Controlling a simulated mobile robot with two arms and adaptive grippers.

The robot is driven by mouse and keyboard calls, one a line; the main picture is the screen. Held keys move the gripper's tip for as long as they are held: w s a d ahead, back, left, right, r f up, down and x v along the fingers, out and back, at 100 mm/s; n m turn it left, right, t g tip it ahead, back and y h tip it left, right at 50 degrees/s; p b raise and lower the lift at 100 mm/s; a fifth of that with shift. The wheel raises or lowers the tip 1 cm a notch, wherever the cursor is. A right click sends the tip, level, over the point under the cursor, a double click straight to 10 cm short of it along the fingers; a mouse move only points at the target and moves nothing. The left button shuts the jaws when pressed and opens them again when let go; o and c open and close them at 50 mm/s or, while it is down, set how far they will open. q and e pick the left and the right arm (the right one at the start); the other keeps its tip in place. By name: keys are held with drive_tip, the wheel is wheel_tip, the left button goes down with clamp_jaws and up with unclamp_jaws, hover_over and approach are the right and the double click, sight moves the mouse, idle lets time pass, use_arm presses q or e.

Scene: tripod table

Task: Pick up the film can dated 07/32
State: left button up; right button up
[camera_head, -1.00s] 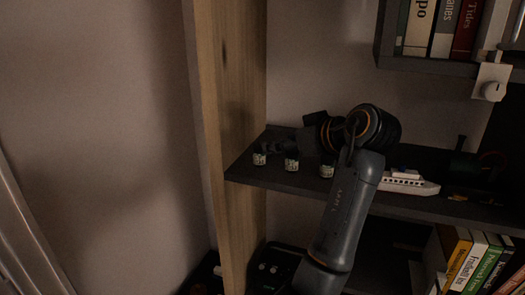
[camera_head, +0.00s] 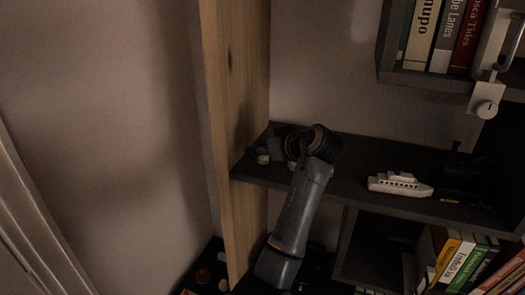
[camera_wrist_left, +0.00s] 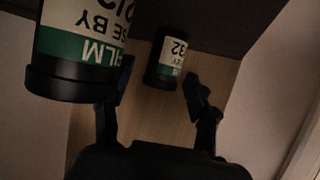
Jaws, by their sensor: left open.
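A small film can (camera_wrist_left: 168,58) with a green and white label is ahead between my left gripper's fingers in the left wrist view; its label shows "32" upside down, the rest is unreadable. A nearer film can (camera_wrist_left: 78,45) looms at the left beside one finger, its date cut off. My left gripper (camera_wrist_left: 158,85) is open and holds nothing. In the head view the left-end can (camera_head: 262,158) and another can (camera_head: 292,165) show on the shelf, partly hidden by my left gripper and wrist. My right gripper is not in view.
The dark shelf (camera_head: 350,185) ends at a wooden upright panel (camera_head: 237,120) on the left, close to the cans. A white toy ship (camera_head: 400,184) stands to the right. Books (camera_head: 425,35) fill a higher shelf.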

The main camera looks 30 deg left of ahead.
use_arm(q)
drive_tip(key=shift+d, duration=0.15)
drive_tip(key=shift+c, duration=1.3)
drive_tip(key=c, duration=0.8)
drive_tip(key=shift+c, duration=0.2)
